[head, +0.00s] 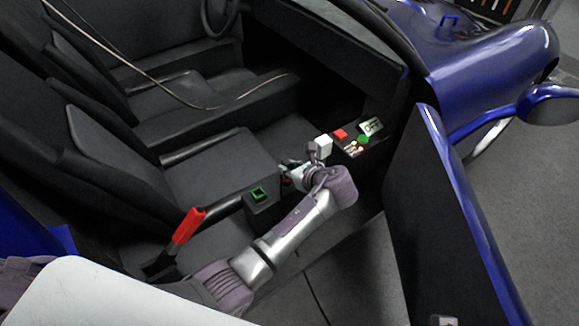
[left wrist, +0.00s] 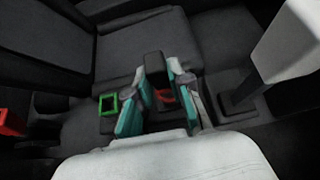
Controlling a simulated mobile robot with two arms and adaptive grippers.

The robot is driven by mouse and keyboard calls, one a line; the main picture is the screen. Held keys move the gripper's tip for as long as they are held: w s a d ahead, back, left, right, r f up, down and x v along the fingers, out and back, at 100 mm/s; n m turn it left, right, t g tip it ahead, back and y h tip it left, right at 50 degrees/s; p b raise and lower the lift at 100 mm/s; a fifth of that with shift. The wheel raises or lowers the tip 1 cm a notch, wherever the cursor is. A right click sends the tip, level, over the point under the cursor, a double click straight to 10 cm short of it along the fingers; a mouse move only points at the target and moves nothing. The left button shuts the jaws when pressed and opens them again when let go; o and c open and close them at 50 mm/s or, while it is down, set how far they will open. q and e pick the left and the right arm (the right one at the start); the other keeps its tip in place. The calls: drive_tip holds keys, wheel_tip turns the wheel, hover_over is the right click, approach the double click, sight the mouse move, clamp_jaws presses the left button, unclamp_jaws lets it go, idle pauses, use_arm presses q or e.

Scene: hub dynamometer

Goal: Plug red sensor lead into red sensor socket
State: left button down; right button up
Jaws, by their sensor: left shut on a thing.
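My left gripper (head: 291,171) is inside the car, low beside the front of the near seat, partly hidden by its own wrist in the head view. In the left wrist view its teal fingers (left wrist: 160,84) are shut on a small dark piece with a red part (left wrist: 165,97). It looks like the red sensor lead, though its ends are hidden. The control panel (head: 347,142) lies up and right of the gripper, apart from it, with a red block, a green knob and small lit spots. I cannot tell which feature is the red sensor socket. My right gripper is not in view.
A green-framed dark box (head: 259,193) stands just left of the gripper. A display (head: 371,126) reads OFF. A red-handled lever (head: 188,225) rises at left. The open door (head: 435,220) bounds the right.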

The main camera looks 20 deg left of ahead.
use_arm(q)
drive_tip(key=shift+f, duration=0.25)
drive_tip(key=shift+f, duration=0.4)
drive_tip(key=c, duration=1)
unclamp_jaws()
wheel_tip(320, 180, up, 10)
